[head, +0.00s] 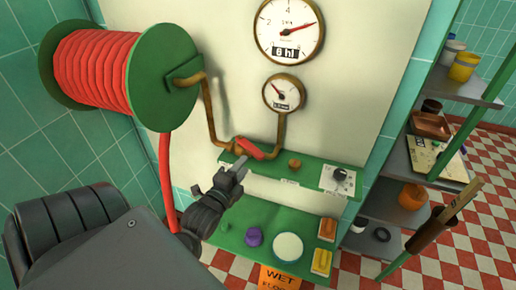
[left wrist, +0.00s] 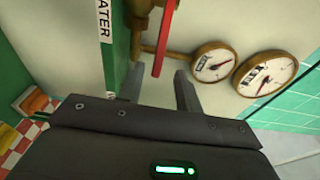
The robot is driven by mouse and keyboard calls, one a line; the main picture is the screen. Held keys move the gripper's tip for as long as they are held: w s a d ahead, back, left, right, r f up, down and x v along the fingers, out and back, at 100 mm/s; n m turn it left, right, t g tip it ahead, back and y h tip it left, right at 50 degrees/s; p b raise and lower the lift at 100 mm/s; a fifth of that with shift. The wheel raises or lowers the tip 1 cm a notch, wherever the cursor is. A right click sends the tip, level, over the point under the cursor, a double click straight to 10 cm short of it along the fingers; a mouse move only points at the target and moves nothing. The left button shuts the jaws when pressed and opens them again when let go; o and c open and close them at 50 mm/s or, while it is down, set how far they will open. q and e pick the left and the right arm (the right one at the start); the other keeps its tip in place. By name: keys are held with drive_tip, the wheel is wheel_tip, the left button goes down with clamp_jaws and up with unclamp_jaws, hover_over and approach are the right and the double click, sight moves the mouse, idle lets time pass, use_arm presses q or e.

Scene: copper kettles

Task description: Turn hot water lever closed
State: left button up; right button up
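The red lever (head: 251,149) sits on the brass pipe joint at the green panel's upper edge in the head view. In the left wrist view the lever (left wrist: 167,38) runs down from the top, and its lower end is near the gap between the fingertips. My left gripper (head: 241,164) is just below and left of the lever in the head view. In the left wrist view its two fingers (left wrist: 160,82) stand apart with nothing clearly held between them. Whether a finger touches the lever cannot be told. My right gripper is in neither view.
A large pressure gauge (head: 289,30) and a smaller one (head: 284,93) are above the lever. A green hose reel (head: 160,75) is at upper left. Shelving stands at right.

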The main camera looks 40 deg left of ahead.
sight(257, 149)
use_arm(q)
drive_tip(key=p+x, duration=0.2)
drive_tip(key=x, duration=0.6)
drive_tip(key=shift+w+p, duration=0.3)
drive_tip(key=shift+w, duration=0.05)
drive_tip(key=shift+x, duration=0.8)
clamp_jaws()
